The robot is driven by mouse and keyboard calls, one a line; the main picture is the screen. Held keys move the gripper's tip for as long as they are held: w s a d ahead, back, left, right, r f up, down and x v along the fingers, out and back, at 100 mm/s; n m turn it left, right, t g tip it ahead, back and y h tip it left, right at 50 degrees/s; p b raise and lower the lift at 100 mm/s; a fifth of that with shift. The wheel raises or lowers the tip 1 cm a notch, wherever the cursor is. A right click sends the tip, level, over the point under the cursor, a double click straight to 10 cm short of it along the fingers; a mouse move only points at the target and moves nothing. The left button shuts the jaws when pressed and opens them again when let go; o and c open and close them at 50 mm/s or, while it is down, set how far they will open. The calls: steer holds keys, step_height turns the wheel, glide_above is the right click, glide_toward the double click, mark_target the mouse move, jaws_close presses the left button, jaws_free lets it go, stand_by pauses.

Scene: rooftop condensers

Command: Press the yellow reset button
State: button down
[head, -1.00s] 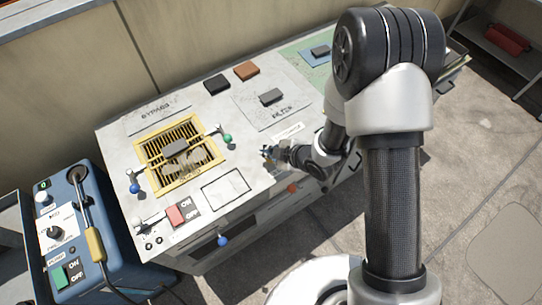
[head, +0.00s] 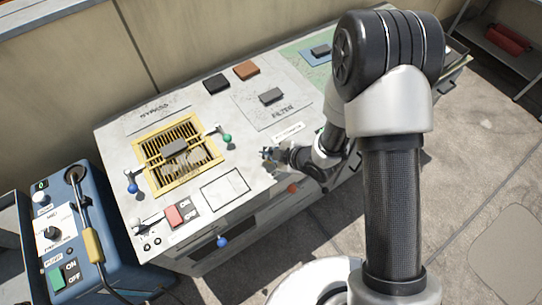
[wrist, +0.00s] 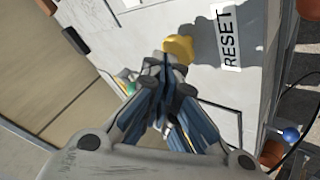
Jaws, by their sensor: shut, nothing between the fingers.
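The yellow reset button (wrist: 180,48) is a rounded yellow knob on the pale panel, beside the RESET label (wrist: 229,38) in the wrist view. My gripper (wrist: 172,66) is shut and empty, its fingertips in front of the button's lower edge in the picture. I cannot tell whether they touch it. In the head view my gripper (head: 268,155) is low over the panel's front part, just below a white label (head: 289,131). The button cannot be made out there.
The panel (head: 255,140) carries a yellow-framed grille (head: 147,150), a green-knobbed lever (head: 227,138), a red switch (head: 175,217) and small blocks on its far side. A blue control box (head: 85,195) stands at left. Concrete floor is open at right.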

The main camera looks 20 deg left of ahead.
steer(key=shift+f+b, duration=0.35)
steer(key=shift+f, duration=0.25)
stand_by(0.3)
steer(key=shift+r, duration=0.1)
steer(key=shift+r+p, duration=0.85)
steer(key=shift+r, duration=0.3)
steer(key=shift+r, duration=0.1)
step_height(320, 180, up, 5)
steer(key=p, duration=0.3)
steer(key=shift+p, duration=0.3)
stand_by(0.4)
